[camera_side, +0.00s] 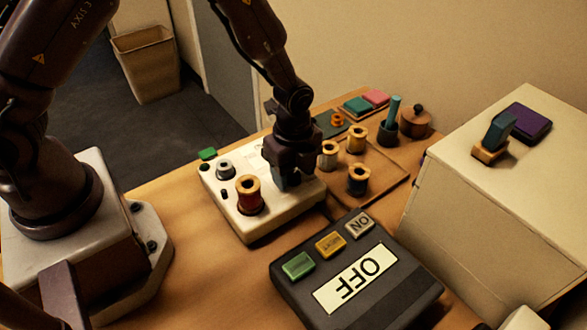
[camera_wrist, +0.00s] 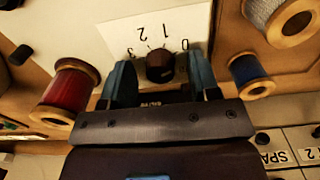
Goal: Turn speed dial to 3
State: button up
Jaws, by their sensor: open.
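The speed dial (camera_wrist: 160,66) is a small dark reddish-brown knob on a white plate (camera_wrist: 115,28) in the wrist view. The printed numbers 0, 1, 2 and 3 run around its far side, with 3 on the left and 0 on the right. I cannot tell clearly which number the dial points to. My gripper (camera_wrist: 161,80) is open, with one blue-grey finger on each side of the knob; contact is not clear. In the side view my gripper (camera_side: 290,180) is low over the white panel (camera_side: 285,218) and hides the dial.
A red spool (camera_side: 249,192) stands on the panel left of my gripper, also in the wrist view (camera_wrist: 72,90). Several spools, one dark (camera_side: 358,178), stand close on the right. A black box (camera_side: 400,290) with buttons and an OFF label sits in front. A large pale box (camera_side: 490,190) stands right.

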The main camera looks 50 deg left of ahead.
jog(key=c, duration=0.9)
